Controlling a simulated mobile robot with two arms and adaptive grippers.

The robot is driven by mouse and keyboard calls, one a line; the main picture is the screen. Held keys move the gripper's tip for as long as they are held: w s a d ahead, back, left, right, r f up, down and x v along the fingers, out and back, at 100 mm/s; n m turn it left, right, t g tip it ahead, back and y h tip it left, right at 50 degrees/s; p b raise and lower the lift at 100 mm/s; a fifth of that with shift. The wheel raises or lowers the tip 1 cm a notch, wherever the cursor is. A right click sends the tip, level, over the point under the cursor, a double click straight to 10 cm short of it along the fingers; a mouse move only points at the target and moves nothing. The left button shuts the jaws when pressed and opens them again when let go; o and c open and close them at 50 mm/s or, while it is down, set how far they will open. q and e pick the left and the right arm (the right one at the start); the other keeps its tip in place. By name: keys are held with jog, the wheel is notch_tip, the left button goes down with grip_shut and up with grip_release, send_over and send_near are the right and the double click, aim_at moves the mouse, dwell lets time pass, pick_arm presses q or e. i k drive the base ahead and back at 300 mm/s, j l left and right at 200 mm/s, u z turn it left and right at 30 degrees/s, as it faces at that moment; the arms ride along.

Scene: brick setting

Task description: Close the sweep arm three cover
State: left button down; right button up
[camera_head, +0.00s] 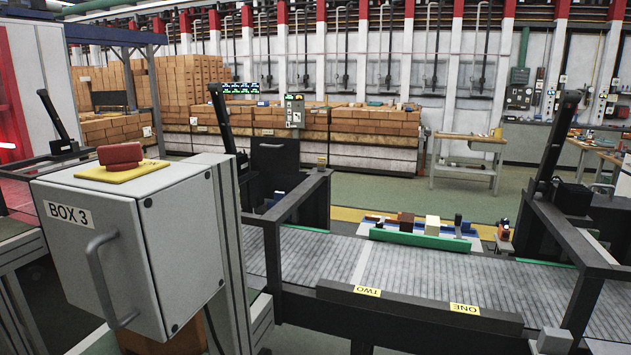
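A grey metal box labelled BOX 3 (132,255) stands close at the left on a grey frame. A curved grey handle (100,272) is on its labelled face. That face looks flush with the box; I cannot tell whether it is a cover. A red block-like piece (120,155) sits on a yellow plate on top. Dark upright arms lean up at the far left (53,117), behind the box (221,117) and at the right (558,135). No label marks any of them as sweep arm three. Neither of my grippers is in view.
A grey roller conveyor (420,275) runs from beside the box to the right, with a dark front rail (415,306) labelled TWO and ONE. Dark side frames (575,235) rise beside it. Brick stacks (190,82) and a wooden workbench (465,150) stand behind, with green floor between.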

aim_at(268, 154)
jog(key=i+l+u, duration=0.4)
jog(key=i+l, duration=0.25)
jog(key=i, duration=0.15)
jog(key=i+l+u, duration=0.2)
jog(key=l, duration=0.3)
jog(key=i+l+u, duration=0.2)
jog(key=l, duration=0.3)
jog(key=l+u, duration=0.25)
jog(key=l, duration=0.3)
